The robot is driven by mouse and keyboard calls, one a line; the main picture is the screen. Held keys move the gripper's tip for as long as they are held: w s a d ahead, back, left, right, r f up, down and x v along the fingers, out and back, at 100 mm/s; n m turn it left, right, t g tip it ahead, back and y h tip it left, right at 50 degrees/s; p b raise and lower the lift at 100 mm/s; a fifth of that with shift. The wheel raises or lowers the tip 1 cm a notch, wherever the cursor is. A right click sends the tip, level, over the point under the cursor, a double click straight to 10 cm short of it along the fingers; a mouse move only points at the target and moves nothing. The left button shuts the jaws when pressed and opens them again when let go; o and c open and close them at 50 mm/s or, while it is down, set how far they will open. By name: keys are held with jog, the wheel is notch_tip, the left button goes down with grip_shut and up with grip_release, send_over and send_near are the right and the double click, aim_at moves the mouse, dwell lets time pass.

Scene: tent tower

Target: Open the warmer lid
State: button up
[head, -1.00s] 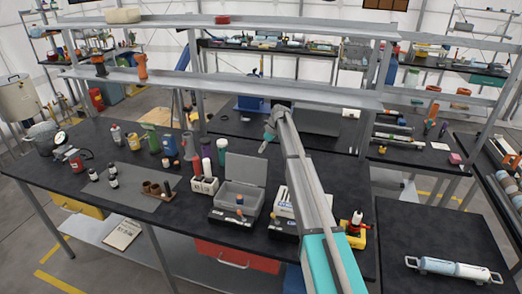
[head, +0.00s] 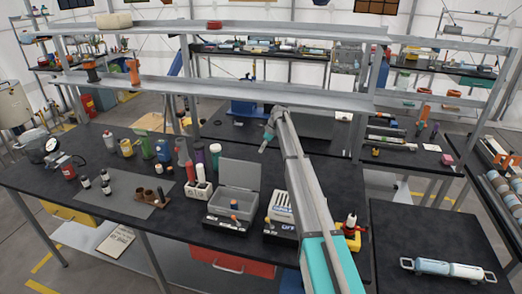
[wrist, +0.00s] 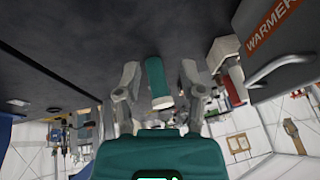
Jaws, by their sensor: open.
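In the wrist view a grey panel (wrist: 285,75) with a red WARMER label (wrist: 272,25) and a pale bar handle (wrist: 283,68) shows at the upper right. My gripper (wrist: 158,72) is open to the left of it, apart from the handle. A teal, white-ended piece (wrist: 156,82) shows between the fingers; I cannot tell what it is. In the head view my gripper (head: 263,147) hangs over the bench, behind a grey box (head: 232,202) whose lid (head: 240,174) stands raised. I cannot tell whether this box is the warmer.
The dark bench (head: 120,200) holds several bottles and a brown holder (head: 150,195) on the left. A long shelf (head: 220,90) runs above the bench's back.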

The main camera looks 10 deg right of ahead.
jog(key=shift+w+d, duration=1.05)
jog(key=shift+w, duration=0.1)
jog(key=shift+w+d+r, duration=0.1)
jog(key=shift+w+d, duration=0.1)
jog(key=shift+w, duration=0.25)
jog(key=shift+s+f+b, duration=0.15)
jog(key=shift+f+b, duration=0.05)
jog(key=shift+b, duration=0.2)
jog(key=shift+s+a+f+b, duration=0.1)
jog(key=shift+s+f+b, duration=0.45)
jog(key=shift+f, duration=0.2)
jog(key=shift+s+a+f+b, duration=0.1)
jog(key=shift+s+f+b, duration=0.3)
jog(key=shift+f+b, duration=0.25)
